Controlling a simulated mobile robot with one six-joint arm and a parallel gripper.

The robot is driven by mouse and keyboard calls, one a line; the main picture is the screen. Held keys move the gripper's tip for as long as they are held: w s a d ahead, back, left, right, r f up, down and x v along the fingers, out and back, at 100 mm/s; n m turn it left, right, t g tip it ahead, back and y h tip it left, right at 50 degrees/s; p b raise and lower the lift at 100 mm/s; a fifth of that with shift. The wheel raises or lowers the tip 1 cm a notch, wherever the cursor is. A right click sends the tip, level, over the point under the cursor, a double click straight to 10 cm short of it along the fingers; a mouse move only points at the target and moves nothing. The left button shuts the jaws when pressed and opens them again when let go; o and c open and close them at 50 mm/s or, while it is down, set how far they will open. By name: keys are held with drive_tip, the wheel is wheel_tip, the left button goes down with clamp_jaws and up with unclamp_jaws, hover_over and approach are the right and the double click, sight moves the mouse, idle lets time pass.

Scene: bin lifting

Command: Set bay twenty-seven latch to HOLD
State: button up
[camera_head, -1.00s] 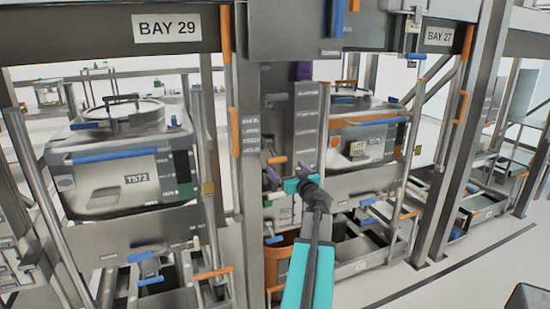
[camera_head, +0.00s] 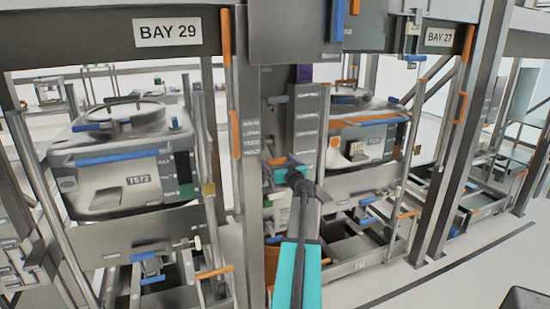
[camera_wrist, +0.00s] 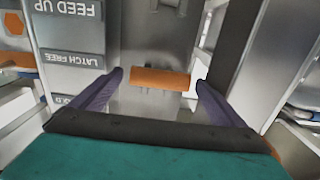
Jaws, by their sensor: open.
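The bay 27 sign (camera_head: 439,37) is at the upper right in the head view. A grey column with label plates (camera_head: 307,115) stands left of that bay's bin. In the wrist view the labels are upside down; one reads LATCH FREE (camera_wrist: 73,62), and one at the lower left is partly hidden. An orange handle (camera_wrist: 160,78) lies crosswise between the fingertips of my gripper (camera_wrist: 159,84). The gripper is open, with a finger at each side of the handle, and I cannot tell whether either touches it.
The bay 27 bin (camera_head: 365,135) is right of the column. A steel post (camera_head: 248,130) with orange bars stands close on the left. Bay 29's bin (camera_head: 120,175) is farther left.

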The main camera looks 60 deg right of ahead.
sight(272, 150)
drive_tip(key=shift+p+x, duration=0.35)
drive_tip(key=shift+x, duration=1.25)
